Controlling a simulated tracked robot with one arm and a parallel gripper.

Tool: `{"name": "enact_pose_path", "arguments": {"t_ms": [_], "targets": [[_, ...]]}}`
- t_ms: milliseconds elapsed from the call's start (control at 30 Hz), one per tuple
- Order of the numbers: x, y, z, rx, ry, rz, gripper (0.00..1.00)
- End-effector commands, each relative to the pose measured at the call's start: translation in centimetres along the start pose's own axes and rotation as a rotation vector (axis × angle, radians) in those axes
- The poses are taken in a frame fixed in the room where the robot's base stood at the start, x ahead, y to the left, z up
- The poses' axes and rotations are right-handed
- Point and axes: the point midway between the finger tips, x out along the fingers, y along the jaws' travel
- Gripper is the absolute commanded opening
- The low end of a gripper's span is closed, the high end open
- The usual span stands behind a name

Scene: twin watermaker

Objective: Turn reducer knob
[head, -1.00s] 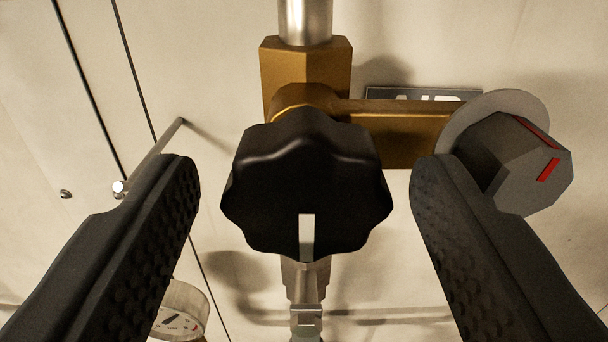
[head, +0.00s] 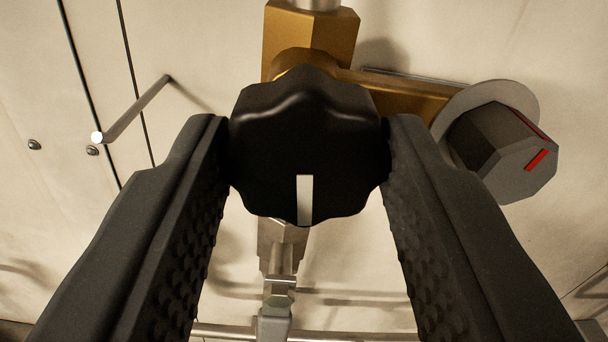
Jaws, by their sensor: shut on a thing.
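The reducer knob (head: 300,150) is a black, lobed knob with a white mark on its face; the mark points straight down in the picture. It sits on the front of a brass valve body (head: 315,38) in the head view. My gripper (head: 308,145) has one finger on the left side of the knob and one on the right. Both fingertips touch its rim, and the gripper is shut on the knob. The knob's back and stem are hidden.
A grey octagonal knob with a red mark (head: 505,150) is close to the right finger. A thin metal handle (head: 135,110) sticks out of the panel at left. Metal pipe fittings (head: 277,285) run down below the valve. The pale panel behind is mostly bare.

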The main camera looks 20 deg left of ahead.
Motion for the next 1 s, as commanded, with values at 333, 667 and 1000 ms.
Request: {"name": "enact_pose_path", "arguments": {"t_ms": [333, 667, 1000], "targets": [[0.0, -0.1, -0.2, -0.007, 0.003, -0.002, 0.55], [-0.1, -0.1, -0.1, -0.005, 0.001, -0.001, 0.59], [-3.1, -0.1, 0.1, -0.006, -0.001, -0.001, 0.59]]}}
